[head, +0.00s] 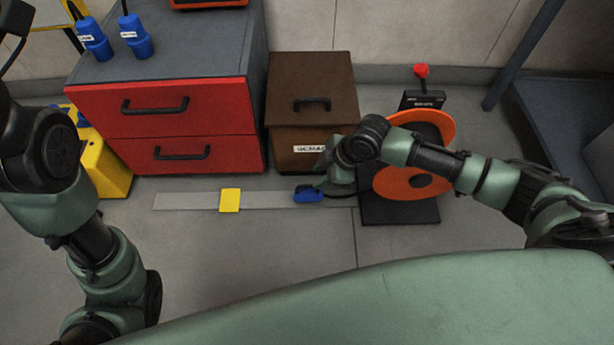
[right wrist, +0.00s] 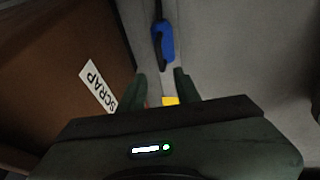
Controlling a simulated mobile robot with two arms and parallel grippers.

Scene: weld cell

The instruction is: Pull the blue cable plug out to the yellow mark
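The blue cable plug (head: 308,195) lies on a grey strip (head: 265,200) on the floor, its dark cable running right toward an orange reel (head: 435,130). The yellow mark (head: 229,200) is on the strip, left of the plug and apart from it. My right gripper (head: 327,180) is beside the plug at its right end. In the right wrist view its two fingers (right wrist: 161,78) are spread with nothing between them; the plug (right wrist: 164,42) shows beyond the fingertips and the yellow mark (right wrist: 170,101) shows lower down. My left arm is at the left; its gripper is not in view.
A brown bin (head: 312,90) labelled SCRAP stands just behind the strip. A red drawer cabinet (head: 165,125) with blue bottles on top is left of it, and a yellow case (head: 98,165) further left. The reel's dark base (head: 400,208) is at the right. Floor in front is clear.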

